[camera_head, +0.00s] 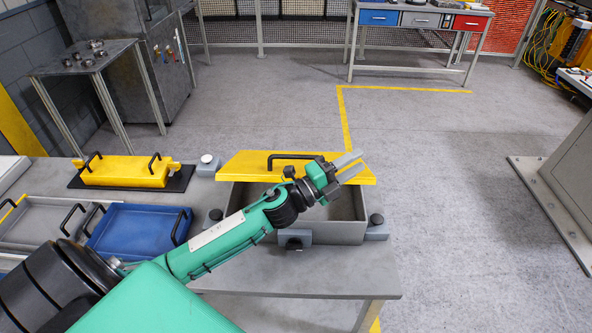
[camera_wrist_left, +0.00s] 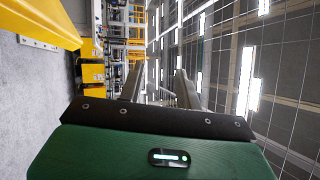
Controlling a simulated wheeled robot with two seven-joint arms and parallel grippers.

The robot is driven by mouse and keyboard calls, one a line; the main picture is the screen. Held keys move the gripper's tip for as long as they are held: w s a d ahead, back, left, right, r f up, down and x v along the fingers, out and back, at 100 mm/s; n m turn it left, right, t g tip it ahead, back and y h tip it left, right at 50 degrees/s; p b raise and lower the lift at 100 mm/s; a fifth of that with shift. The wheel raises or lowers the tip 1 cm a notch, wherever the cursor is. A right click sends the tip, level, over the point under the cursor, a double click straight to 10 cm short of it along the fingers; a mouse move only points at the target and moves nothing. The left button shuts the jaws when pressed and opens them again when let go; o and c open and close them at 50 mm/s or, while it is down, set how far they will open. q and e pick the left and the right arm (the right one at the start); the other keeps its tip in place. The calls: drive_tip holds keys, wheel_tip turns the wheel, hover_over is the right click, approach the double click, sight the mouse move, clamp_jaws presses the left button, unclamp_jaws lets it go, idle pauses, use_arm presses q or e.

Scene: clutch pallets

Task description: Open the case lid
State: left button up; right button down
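The grey case (camera_head: 338,231) stands on the front bench. Its yellow lid (camera_head: 243,162) with a black handle (camera_head: 293,157) is raised at an angle above the case's back side, and part of the inside shows below it. My left gripper (camera_head: 356,165) is in front of the lid's right part, pointing up and right, its fingers apart with nothing between them. Whether it touches the lid I cannot tell. My left arm hides part of the case. In the left wrist view the fingers (camera_wrist_left: 160,88) are also apart. My right gripper is not in view.
A yellow box (camera_head: 125,171) with black handles lies on a black plate at the left. A blue tray (camera_head: 138,231) and a grey tray (camera_head: 38,221) are in front of it. The bench (camera_head: 330,268) is bare before the case. Open floor lies beyond.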

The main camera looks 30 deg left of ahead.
use_arm(q)
wheel_tip(320, 180, up, 4)
drive_tip(key=d+f+m+g+h, duration=0.15)
drive_tip(key=m+g+h, duration=0.45)
drive_tip(key=m+g, duration=0.75)
drive_tip(key=s+a+r+m+g+y, duration=0.1)
drive_tip(key=s+a+m+g+y, duration=0.15)
drive_tip(key=a+m+y, duration=1.4)
drive_tip(key=f+n+h+p, duration=0.1)
drive_tip(key=f+n, duration=0.1)
drive_tip(key=f, duration=0.1)
drive_tip(key=w+f+n+h+p, duration=0.1)
drive_tip(key=f+n+p, duration=0.1)
drive_tip(key=f, duration=0.2)
drive_tip(key=w+f+n+h+p, duration=0.1)
drive_tip(key=f+n+h, duration=0.1)
drive_tip(key=f, duration=0.2)
drive_tip(key=shift+a+f+n+g+p, duration=0.2)
drive_tip(key=shift+a+n+g+p, duration=0.1)
drive_tip(key=shift+a+n+p, duration=0.1)
drive_tip(key=shift+d+f, duration=0.3)
drive_tip(key=shift+f, duration=0.35)
